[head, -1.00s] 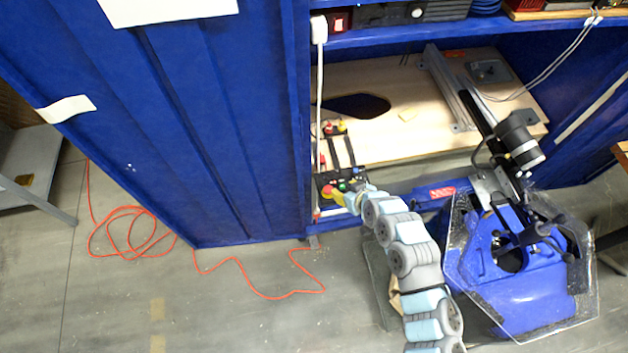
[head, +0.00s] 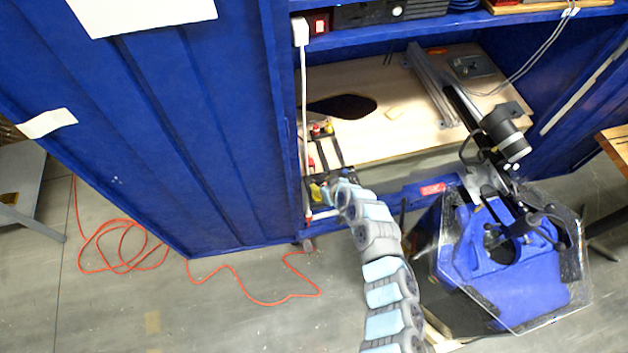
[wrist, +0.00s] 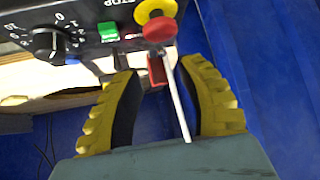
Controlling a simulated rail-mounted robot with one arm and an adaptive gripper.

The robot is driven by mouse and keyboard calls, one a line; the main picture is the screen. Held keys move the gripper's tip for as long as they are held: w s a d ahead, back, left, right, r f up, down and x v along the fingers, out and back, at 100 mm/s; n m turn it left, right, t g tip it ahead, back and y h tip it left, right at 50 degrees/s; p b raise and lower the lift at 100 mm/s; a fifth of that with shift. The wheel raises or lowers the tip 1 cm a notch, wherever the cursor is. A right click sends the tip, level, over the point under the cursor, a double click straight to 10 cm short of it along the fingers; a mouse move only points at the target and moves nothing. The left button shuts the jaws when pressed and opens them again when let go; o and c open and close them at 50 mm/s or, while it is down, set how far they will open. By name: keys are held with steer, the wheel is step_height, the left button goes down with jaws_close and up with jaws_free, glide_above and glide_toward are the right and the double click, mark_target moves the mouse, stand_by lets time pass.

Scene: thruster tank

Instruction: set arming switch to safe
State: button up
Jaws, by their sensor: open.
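A black control box (wrist: 85,28) is at the top of the wrist view. It carries a black rotary knob (wrist: 48,42) with a numbered scale, a green button (wrist: 108,31) and a red mushroom button (wrist: 160,29) on a yellow base marked STOP. I cannot tell which control is the arming switch. A small red part (wrist: 157,70) and a thin white rod or cable show below the red button. My gripper (wrist: 160,68) is open, its yellow fingers on either side of them; contact is unclear. In the head view my gripper (head: 325,190) covers much of the box.
A blue cabinet wall (head: 170,130) stands close on the left. A white power strip (head: 304,110) hangs at its edge. A wooden board (head: 410,125) lies inside. A blue thruster unit (head: 510,265) stands at right. An orange cable (head: 250,298) lies on the floor.

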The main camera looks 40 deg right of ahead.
mark_target(314, 180)
steer(key=x, duration=0.5)
steer(key=shift+r+b, duration=0.1)
steer(key=shift+b, duration=0.3)
steer(key=shift+w+d+f, duration=0.1)
steer(key=shift+w+f, duration=0.3)
steer(key=shift+f, duration=0.1)
steer(key=shift+w+f+b, duration=0.2)
steer(key=shift+w+b, duration=0.1)
steer(key=shift+w, duration=0.1)
steer(key=shift+f, duration=0.15)
jaws_close()
